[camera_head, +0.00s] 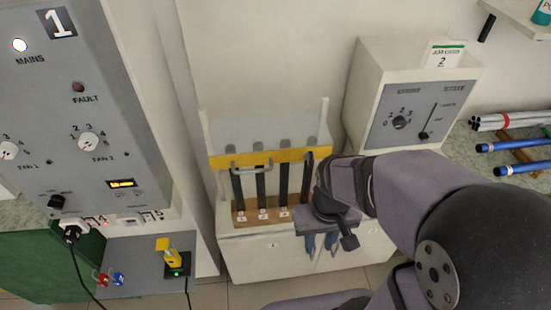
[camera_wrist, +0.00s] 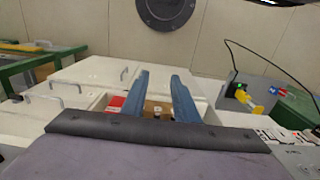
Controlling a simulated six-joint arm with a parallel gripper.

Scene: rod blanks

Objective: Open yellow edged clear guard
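The clear guard has a yellow edge (camera_head: 257,160) with a metal handle (camera_head: 252,169) at its left part. It stands over a wooden rack (camera_head: 252,218) with several upright dark rods and number labels. A clear sheet shows above the yellow edge; I cannot tell whether clear material also covers the rods below it. My gripper (camera_head: 321,243) is to the right of and lower than the handle, apart from it, in front of the white cabinet. Its two blue fingers also show in the wrist view (camera_wrist: 162,98), spread with nothing between them.
A grey control panel (camera_head: 75,110) stands at the left. A white box with a dial and slider (camera_head: 408,112) is right of the guard. A yellow device (camera_head: 172,255) stands on the low left surface.

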